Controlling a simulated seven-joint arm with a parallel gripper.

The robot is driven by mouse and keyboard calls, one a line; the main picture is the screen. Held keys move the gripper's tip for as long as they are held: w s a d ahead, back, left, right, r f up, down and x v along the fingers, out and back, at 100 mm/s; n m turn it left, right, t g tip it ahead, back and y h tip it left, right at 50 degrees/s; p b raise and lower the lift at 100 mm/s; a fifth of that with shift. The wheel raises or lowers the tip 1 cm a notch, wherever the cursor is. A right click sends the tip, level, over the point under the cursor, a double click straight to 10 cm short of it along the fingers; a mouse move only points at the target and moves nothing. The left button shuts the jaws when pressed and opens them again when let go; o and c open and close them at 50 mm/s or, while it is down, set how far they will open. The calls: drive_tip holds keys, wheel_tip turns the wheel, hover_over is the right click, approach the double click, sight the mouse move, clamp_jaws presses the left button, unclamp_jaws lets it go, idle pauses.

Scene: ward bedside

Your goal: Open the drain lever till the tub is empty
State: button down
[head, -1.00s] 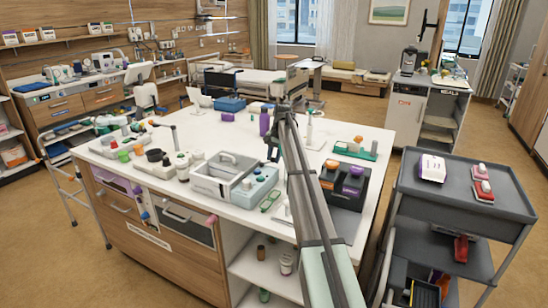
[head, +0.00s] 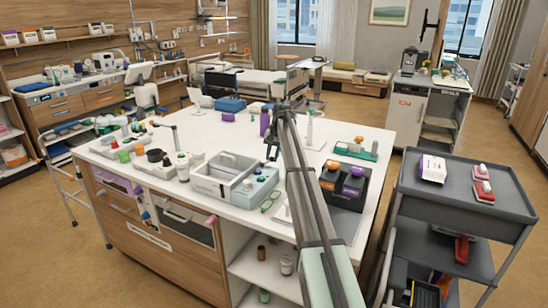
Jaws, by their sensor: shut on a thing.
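A pale grey open tub (head: 219,181) sits on the white counter. A pale blue and white box (head: 264,188) with small knobs on top stands against its right side. My gripper (head: 272,157) is dark and small in the head view, just above and behind that box. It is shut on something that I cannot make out. I cannot pick out the drain lever, or the water level in the tub, at this size. My arm comes in from the bottom right and hides part of the counter.
A black stand with orange and purple items (head: 346,183) is right of my arm. Cups and bottles are left of the tub, with a thin tap (head: 175,139) behind. A purple bottle (head: 264,124) stands behind the gripper. A grey trolley (head: 469,199) is at the right.

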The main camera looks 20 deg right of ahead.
drive_tip(key=shift+w+a+n, duration=0.15)
drive_tip(key=shift+w+n, duration=0.15)
drive_tip(key=shift+n, duration=0.4)
drive_tip(key=c, duration=0.9)
unclamp_jaws()
drive_tip(key=shift+r, duration=0.1)
drive_tip(key=r, duration=0.4)
drive_tip(key=d+r, duration=0.1)
drive_tip(key=r, duration=0.4)
drive_tip(key=s+d+r, duration=0.1)
drive_tip(key=r, duration=0.3)
drive_tip(key=shift+d+r, duration=0.2)
drive_tip(key=shift+d, duration=0.05)
